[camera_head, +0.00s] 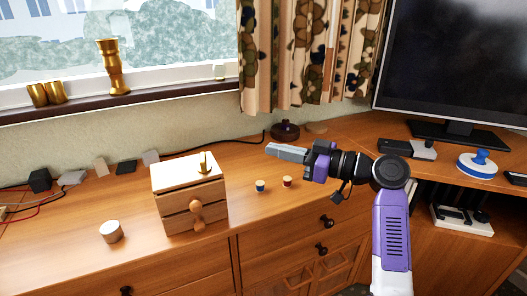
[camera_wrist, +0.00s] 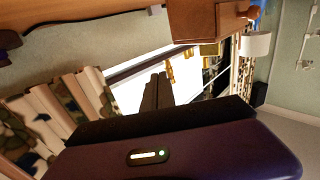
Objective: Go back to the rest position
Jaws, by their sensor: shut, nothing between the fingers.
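My gripper (camera_head: 286,152) is above the wooden sideboard (camera_head: 130,258), right of the small drawer box, pointing left. Its fingers are shut together with nothing between them. In the wrist view the dark fingers (camera_wrist: 157,92) lie side by side in front of the window, and the picture is strongly tilted. No held object shows in either view.
A small drawer box (camera_head: 172,184) stands left of my gripper. Small blue (camera_head: 261,186) and red (camera_head: 287,181) objects stand below it. A dark round object (camera_head: 285,131) sits behind. A large screen (camera_head: 455,60) stands at right. A white cylinder (camera_head: 111,231) is at front left.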

